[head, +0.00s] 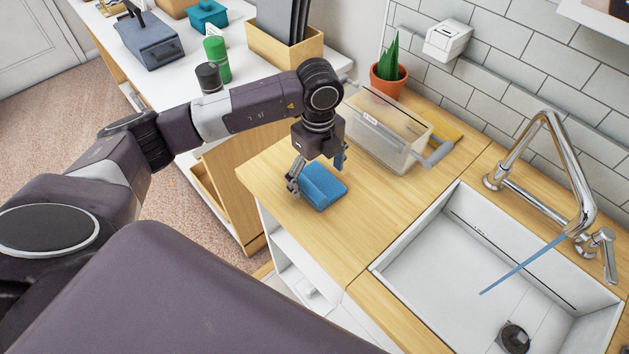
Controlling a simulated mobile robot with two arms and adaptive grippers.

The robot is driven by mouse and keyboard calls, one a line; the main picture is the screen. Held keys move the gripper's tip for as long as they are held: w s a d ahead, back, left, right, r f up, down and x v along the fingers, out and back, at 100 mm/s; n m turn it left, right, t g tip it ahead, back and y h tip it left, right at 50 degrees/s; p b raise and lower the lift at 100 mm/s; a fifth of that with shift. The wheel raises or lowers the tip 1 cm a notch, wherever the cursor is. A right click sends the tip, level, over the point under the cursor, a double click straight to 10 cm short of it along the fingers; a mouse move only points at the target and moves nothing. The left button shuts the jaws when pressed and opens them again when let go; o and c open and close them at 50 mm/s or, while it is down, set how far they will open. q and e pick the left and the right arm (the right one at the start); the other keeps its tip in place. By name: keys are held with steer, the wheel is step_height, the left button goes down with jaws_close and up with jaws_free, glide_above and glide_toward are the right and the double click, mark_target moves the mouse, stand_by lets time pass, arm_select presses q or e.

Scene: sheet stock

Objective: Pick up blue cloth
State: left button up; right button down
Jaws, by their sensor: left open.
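In the head view a blue cloth (324,191), folded into a small thick pad, lies on the wooden counter (376,235) left of the sink. My left gripper (317,178) comes down over it from above and is open. One finger is at the cloth's left side. The other finger is at its far right side and is partly hidden behind the gripper body. I cannot tell whether the fingers touch the cloth. My right gripper is not in view.
A clear plastic container (376,137) stands just behind the gripper, with a potted plant (388,76) beyond it. A white sink (459,262) with a chrome faucet (548,165) is at the right. The counter between cloth and sink is clear.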

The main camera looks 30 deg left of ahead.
arm_select(q)
steer(key=shift+c, duration=0.4)
steer(key=c, duration=1)
steer(key=shift+c, duration=0.4)
steer(key=shift+r, duration=0.1)
step_height(320, 180, up, 11)
steer(key=b, duration=0.3)
step_height(320, 180, up, 7)
glide_above(318, 182)
steer(key=shift+r+p, duration=0.5)
steer(key=shift+r, duration=0.4)
